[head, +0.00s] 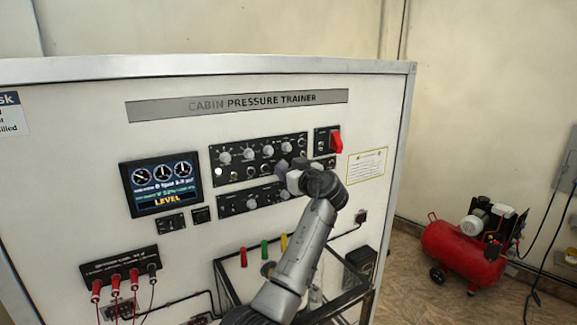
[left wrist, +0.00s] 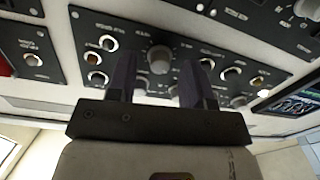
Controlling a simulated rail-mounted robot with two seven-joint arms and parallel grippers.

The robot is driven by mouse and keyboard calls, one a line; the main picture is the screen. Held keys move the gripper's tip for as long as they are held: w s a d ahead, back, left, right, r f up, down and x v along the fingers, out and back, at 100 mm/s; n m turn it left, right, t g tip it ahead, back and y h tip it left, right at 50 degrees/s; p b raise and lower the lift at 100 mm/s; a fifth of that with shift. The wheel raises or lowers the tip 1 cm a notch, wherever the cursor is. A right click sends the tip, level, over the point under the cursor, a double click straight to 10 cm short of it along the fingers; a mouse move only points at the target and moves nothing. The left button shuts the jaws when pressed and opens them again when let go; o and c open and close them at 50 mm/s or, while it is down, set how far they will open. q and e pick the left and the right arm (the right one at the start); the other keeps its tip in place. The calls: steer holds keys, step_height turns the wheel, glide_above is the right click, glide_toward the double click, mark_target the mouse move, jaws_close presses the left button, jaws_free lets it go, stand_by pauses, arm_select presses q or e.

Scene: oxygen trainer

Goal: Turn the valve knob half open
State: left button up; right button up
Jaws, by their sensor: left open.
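The trainer's upper control panel (head: 232,158) carries several round grey knobs and small switches; no label legible to me marks one as the valve knob. My left gripper (head: 290,172) is at the lower right part of this panel and covers some controls. In the left wrist view, its two dark fingers (left wrist: 158,75) are apart and empty. A large round grey knob (left wrist: 159,58) shows in the gap between the fingertips; I cannot tell whether they touch it. My right gripper is not in view.
A red switch handle (head: 336,141) is right of the gripper. A lower panel with a knob (head: 251,204) and a lit display (head: 162,184) are to the left. Red, green and yellow handles (head: 264,250) stand below, beside my arm. A red compressor (head: 463,252) is on the floor.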

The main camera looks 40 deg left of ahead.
arm_select(q)
steer(key=shift+a, duration=0.2)
steer(key=shift+c, duration=0.4)
jaws_close()
